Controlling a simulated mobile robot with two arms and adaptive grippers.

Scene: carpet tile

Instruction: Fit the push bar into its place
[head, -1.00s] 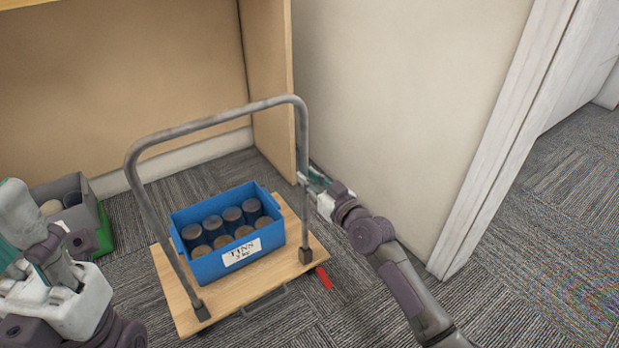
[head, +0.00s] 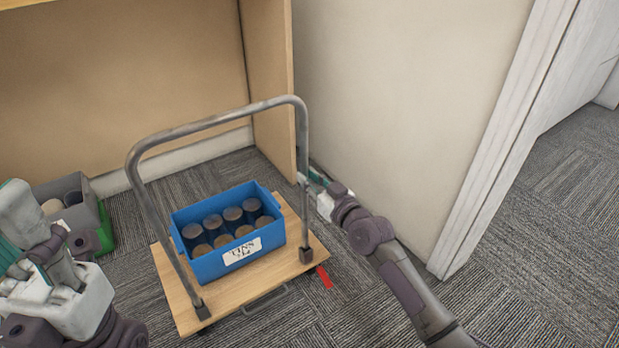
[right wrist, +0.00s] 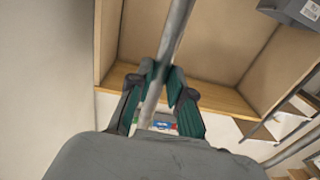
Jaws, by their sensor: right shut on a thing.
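The push bar (head: 215,118) is a grey tube bent into an upside-down U. It stands over the wooden trolley deck (head: 180,308), with its legs coming down to dark sockets at the deck's near-left (head: 203,312) and right (head: 306,255) corners. I cannot tell how deep the legs sit. My right gripper (head: 305,180) is shut on the bar's right leg, about halfway up. In the right wrist view the bar (right wrist: 172,45) runs between the teal-padded fingers (right wrist: 158,92). My left gripper (head: 35,245) is at the left edge, apart from the bar; its fingertips do not show clearly.
A blue crate labelled "TINS" (head: 211,268), holding several tins, sits on the deck. A red piece (head: 324,277) shows at the deck's right edge. A grey bin (head: 92,205) stands left. A wooden shelf unit (head: 278,80) and a wall (head: 400,110) are close behind and right.

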